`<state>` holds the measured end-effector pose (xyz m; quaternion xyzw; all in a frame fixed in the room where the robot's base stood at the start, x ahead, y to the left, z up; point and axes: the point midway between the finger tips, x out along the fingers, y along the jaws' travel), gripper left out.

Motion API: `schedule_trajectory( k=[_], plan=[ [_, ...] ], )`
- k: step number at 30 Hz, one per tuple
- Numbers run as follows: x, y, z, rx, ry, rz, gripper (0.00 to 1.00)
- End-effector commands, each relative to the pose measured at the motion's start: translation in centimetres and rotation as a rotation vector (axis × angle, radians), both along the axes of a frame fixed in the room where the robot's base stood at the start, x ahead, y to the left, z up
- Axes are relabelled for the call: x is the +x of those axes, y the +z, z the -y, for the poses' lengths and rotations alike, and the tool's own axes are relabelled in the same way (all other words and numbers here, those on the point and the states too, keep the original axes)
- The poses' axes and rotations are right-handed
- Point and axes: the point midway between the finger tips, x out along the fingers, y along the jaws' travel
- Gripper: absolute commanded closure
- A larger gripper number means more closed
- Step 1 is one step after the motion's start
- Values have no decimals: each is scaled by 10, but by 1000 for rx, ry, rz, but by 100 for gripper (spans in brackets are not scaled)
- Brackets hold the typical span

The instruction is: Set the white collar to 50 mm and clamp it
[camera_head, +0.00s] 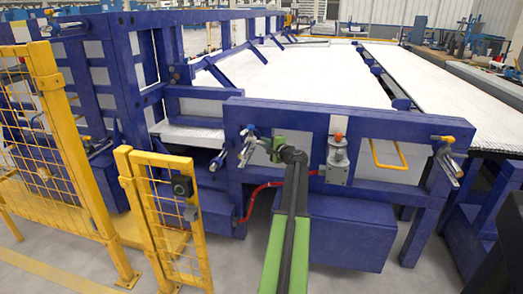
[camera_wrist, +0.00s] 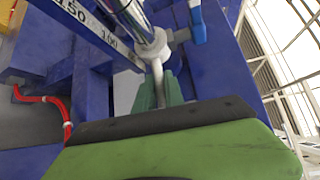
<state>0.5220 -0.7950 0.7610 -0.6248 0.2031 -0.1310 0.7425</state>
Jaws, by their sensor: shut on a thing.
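The white collar (camera_wrist: 155,47) sits around a shiny rod (camera_wrist: 130,18) in the wrist view, with a pale stem hanging from it. My gripper (camera_wrist: 158,92) has its green fingers shut on that stem. A blue clamp lever (camera_wrist: 197,25) sticks out at the collar's right. A white scale (camera_wrist: 88,22) beside the rod shows 150 and 100; the collar is past the 100 end, and I cannot read a 50 mark. In the head view my gripper (camera_head: 275,148) is at the rod assembly on the left of the blue front beam; the collar is too small to make out there.
The blue front beam (camera_head: 340,112) carries a grey unit with an orange knob (camera_head: 338,150), a yellow handle (camera_head: 388,160) and another rod assembly (camera_head: 446,160) at right. A red hose (camera_head: 262,188) hangs below. Yellow fencing (camera_head: 168,215) stands left. Open floor lies in front.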

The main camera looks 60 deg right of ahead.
Motion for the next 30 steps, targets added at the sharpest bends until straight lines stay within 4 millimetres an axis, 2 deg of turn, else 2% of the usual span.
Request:
schedule_trajectory(
  k=[1,7,8,12,23,26,30],
  plan=[
    [-5,-1,5,-2,-10,-4,100],
    [-6,-1,3,-2,-10,-4,100],
    [-6,-1,3,-2,-10,-4,84],
    [-4,-1,2,-2,-7,-3,66],
    [-6,1,-2,0,-3,-1,65],
    [-20,3,-10,0,-4,-1,65],
    [-53,9,-27,-1,-5,-1,65]
  ],
)
